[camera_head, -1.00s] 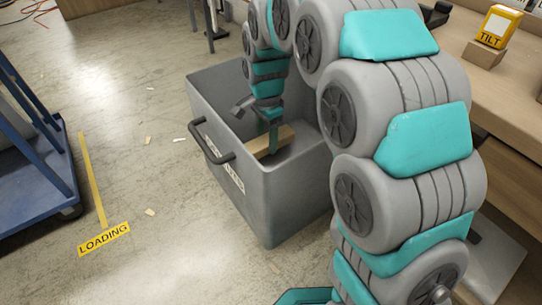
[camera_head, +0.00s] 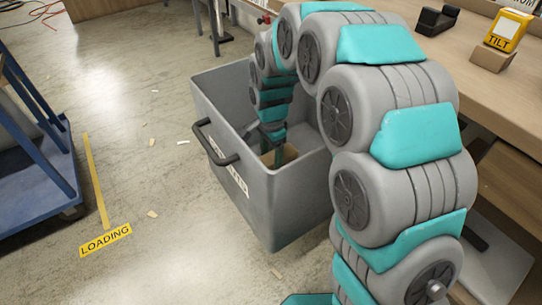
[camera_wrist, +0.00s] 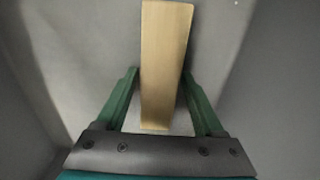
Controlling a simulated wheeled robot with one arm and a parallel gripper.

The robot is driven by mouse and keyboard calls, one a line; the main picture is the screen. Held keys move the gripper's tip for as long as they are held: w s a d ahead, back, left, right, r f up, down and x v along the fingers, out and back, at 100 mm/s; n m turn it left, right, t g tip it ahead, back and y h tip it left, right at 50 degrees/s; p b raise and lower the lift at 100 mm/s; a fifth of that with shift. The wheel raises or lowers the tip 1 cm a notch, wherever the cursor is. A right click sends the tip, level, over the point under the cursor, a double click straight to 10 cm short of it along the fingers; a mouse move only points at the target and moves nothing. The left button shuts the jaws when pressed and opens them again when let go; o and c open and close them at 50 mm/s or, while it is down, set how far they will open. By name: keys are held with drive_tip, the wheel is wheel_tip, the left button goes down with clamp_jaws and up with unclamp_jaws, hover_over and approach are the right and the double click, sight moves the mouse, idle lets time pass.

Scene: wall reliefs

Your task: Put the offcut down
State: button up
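The offcut is a pale, straight wooden block (camera_wrist: 165,50), also partly visible in the head view (camera_head: 290,152). My gripper (camera_wrist: 161,76) has its two green fingers against the block's two long sides, closed on it with no clear gap. In the head view my gripper (camera_head: 279,156) reaches down inside a grey bin (camera_head: 285,205). The bin's walls surround the block. The bin floor under the block is mostly hidden, and I cannot tell whether the block touches it.
A wooden workbench (camera_head: 505,110) with a yellow TILT box (camera_head: 508,30) stands at the right. A blue cart (camera_head: 40,170) is at the left. A yellow LOADING floor label (camera_head: 105,240) and wood scraps lie on the floor. Floor left of the bin is mostly open.

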sight(271, 158)
drive_tip(key=shift+o, duration=1)
drive_tip(key=shift+r, duration=0.15)
wheel_tip(271, 158, up, 12)
drive_tip(key=p, duration=0.1)
